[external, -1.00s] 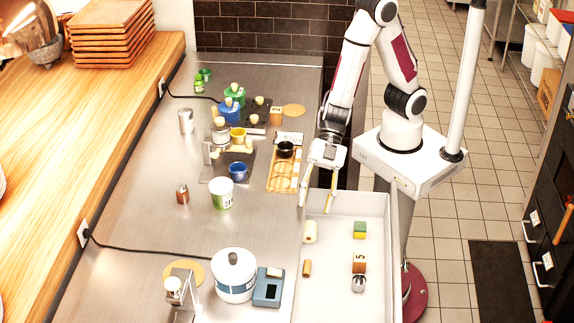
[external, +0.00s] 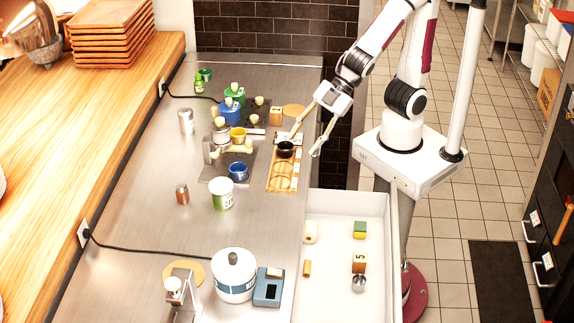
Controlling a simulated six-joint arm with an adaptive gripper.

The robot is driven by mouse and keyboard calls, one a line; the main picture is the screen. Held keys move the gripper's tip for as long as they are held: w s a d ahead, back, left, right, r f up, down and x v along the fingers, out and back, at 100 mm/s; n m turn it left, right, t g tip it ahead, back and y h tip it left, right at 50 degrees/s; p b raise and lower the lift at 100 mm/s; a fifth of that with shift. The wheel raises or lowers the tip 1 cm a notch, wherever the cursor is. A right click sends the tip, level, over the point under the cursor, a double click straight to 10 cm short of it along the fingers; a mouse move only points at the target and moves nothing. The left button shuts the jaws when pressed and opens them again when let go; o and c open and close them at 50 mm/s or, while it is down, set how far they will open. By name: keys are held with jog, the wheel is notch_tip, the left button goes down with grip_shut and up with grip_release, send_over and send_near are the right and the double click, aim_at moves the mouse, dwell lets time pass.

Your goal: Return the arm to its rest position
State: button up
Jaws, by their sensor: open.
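My gripper (external: 303,148) is open and empty, with its two long fingers spread wide apart. It hangs above the right edge of the steel counter (external: 225,272), near a wooden rack (external: 285,184). A small black cup (external: 285,148) sits on the far part of this rack, close to the left fingertip; I cannot tell the exact gap. My arm reaches left and down from its white base on the right.
A white tray (external: 345,290) at the lower right holds several small blocks. Several cups and pots stand on the counter, with a green-white tub (external: 221,193) and a white canister (external: 233,275).

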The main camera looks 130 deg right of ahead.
jog(key=s+a+r+m+g, duration=0.1)
jog(key=s+r+m, duration=0.1)
jog(key=s, duration=0.7)
jog(key=s+a+r+m+g, duration=0.1)
jog(key=s+r+m+g, duration=0.1)
jog(key=s, duration=0.8)
jog(key=shift+a+r+m+y, duration=0.2)
jog(key=shift+r+m+y, duration=0.15)
jog(key=shift+r, duration=0.25)
